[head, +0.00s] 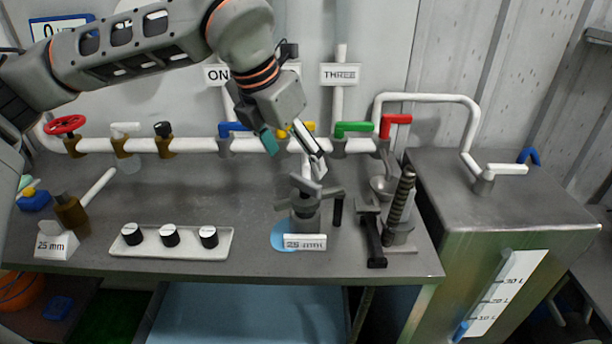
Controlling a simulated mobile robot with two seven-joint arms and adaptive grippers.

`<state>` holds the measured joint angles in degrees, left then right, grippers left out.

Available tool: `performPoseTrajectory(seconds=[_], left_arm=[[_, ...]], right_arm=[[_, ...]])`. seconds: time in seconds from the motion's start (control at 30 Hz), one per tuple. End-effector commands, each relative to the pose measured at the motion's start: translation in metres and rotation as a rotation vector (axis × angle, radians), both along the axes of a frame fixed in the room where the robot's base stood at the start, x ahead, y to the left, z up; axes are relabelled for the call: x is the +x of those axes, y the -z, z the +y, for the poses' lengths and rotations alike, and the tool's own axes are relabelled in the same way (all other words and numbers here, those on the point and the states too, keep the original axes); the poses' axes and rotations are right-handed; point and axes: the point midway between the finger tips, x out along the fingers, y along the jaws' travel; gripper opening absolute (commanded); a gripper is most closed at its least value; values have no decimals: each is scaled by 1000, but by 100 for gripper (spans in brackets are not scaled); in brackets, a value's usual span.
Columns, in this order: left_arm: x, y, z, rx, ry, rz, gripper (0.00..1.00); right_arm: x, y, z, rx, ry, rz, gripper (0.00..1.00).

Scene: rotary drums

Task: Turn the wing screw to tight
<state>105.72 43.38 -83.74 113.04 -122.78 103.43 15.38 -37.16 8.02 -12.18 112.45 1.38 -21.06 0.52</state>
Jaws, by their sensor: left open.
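The wing screw seems to be the grey part with spread wings (308,188) on the bench (255,200), right of centre. It sits on a dark cylindrical body (305,220) above a light blue round base (280,235). Whether it is tight cannot be told. My left gripper (293,152) reaches in from the upper left and points down. Its fingers are apart with nothing between them. One fingertip is teal, the other pale and dark. The gripper is above the wings and looks apart from them. My right gripper is not in view.
A clamp-like tool with a threaded rod (400,205) stands close right. White pipes with coloured valve handles (355,128) run behind. A white tray (120,248) holds three black-sided caps. The bench's left middle is clear.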

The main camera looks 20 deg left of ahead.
Motion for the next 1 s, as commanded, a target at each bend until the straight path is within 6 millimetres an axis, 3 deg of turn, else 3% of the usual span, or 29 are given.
performPoseTrajectory(seconds=[0.4,0.83,0.97,1.0], left_arm=[[20,56,-10,-2,4,4,72],[24,65,-12,-3,4,2,72],[24,65,-12,-3,4,2,38],[24,65,-12,-3,4,2,34]], right_arm=[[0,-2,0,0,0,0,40],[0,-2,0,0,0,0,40],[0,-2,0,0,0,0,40],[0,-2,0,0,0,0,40]])
